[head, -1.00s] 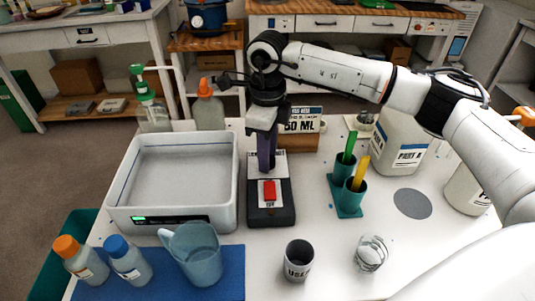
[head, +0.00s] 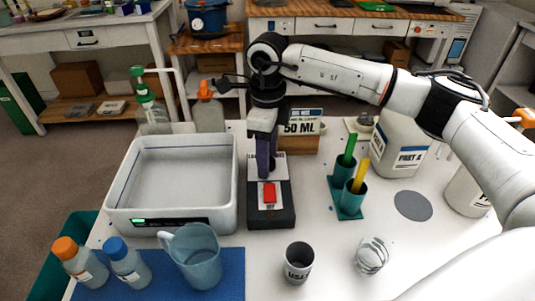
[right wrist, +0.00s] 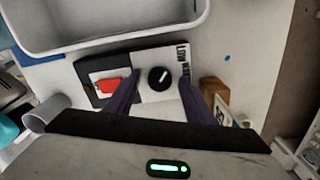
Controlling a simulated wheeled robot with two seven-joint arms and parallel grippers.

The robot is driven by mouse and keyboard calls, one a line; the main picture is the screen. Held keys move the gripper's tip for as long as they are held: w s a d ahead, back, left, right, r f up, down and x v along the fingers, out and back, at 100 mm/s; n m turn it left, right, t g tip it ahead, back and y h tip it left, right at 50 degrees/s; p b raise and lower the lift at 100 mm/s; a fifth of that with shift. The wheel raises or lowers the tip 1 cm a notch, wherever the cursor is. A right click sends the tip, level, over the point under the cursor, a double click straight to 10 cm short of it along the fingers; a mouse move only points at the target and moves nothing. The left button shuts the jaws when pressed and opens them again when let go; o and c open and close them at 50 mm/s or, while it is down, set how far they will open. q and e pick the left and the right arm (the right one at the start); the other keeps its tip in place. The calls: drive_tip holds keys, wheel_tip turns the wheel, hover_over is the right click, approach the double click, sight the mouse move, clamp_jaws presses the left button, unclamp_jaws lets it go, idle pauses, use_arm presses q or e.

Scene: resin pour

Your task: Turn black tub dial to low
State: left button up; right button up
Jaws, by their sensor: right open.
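The black dial (right wrist: 158,77) sits on a white plate marked LOW, with a second word I cannot read clearly. It has a white pointer line slanting toward the picture's upper right. The plate is on a dark control box (head: 285,215) with a red switch (head: 269,192), which also shows in the right wrist view (right wrist: 109,86). My right gripper (head: 264,172) points down over the plate, its purple fingers open. In the right wrist view the fingers (right wrist: 160,80) stand on either side of the dial, apart from it. In the head view the gripper hides the dial. My left gripper is out of view.
A white tub (head: 228,210) stands close left of the box. A wooden block with a 50 ML sign (head: 302,127) is behind it. A teal holder (head: 348,210) with green and yellow sticks is to the right. A grey cup (head: 299,262) stands in front.

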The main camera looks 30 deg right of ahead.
wheel_tip(320, 180, up, 10)
drive_tip(key=shift+r, duration=0.15)
idle(0.4)
idle(0.3)
